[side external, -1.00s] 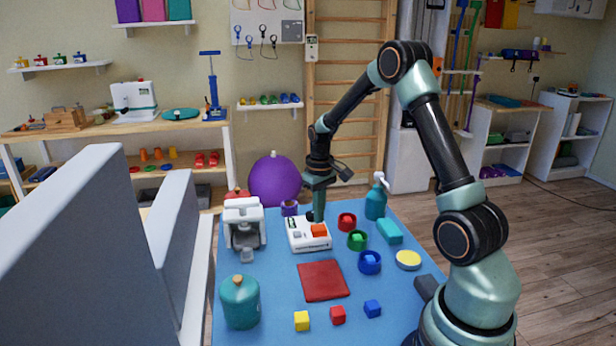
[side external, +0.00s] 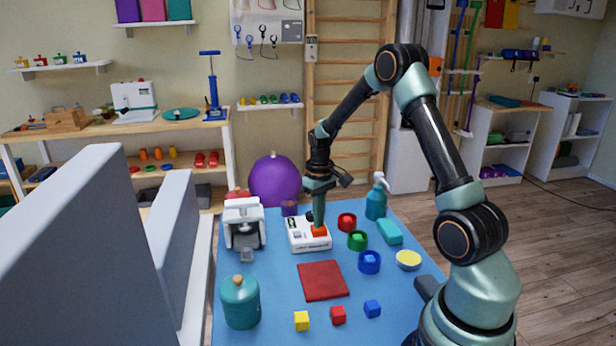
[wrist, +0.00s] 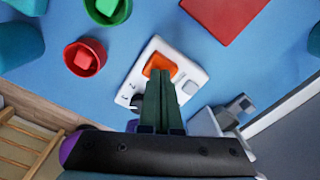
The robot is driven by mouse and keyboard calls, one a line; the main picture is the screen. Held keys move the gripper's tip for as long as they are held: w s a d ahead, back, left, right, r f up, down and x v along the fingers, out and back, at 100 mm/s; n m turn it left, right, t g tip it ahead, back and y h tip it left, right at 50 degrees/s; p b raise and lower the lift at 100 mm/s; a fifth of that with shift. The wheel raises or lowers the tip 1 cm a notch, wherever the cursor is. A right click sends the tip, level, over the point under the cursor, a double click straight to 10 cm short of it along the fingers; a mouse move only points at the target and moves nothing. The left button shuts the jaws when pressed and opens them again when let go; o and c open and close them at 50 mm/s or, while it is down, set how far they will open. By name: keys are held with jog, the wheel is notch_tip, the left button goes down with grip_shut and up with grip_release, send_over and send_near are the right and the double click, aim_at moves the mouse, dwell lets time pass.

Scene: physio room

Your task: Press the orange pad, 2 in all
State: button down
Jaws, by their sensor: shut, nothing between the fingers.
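The orange pad (side external: 319,232) sits on a white box (side external: 312,246) on the blue table. My gripper (side external: 319,224) is shut and empty, pointing down with its tips at the pad's upper part. In the wrist view the closed fingertips (wrist: 160,74) overlap the orange pad (wrist: 158,62) and hide part of it. I cannot tell whether they touch it or hang just above it. The white box (wrist: 140,72) also carries a grey button (wrist: 190,88) and a dark knob (wrist: 137,101).
A red mat (side external: 323,280) lies in front of the box. A white-grey device (side external: 244,225) stands close on the left. A teal jar (side external: 240,302) and small cubes are nearer.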

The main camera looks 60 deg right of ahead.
jog(key=shift+f, duration=0.7)
jog(key=shift+r, duration=1.15)
jog(key=shift+f, duration=1.1)
jog(key=shift+r, duration=1.1)
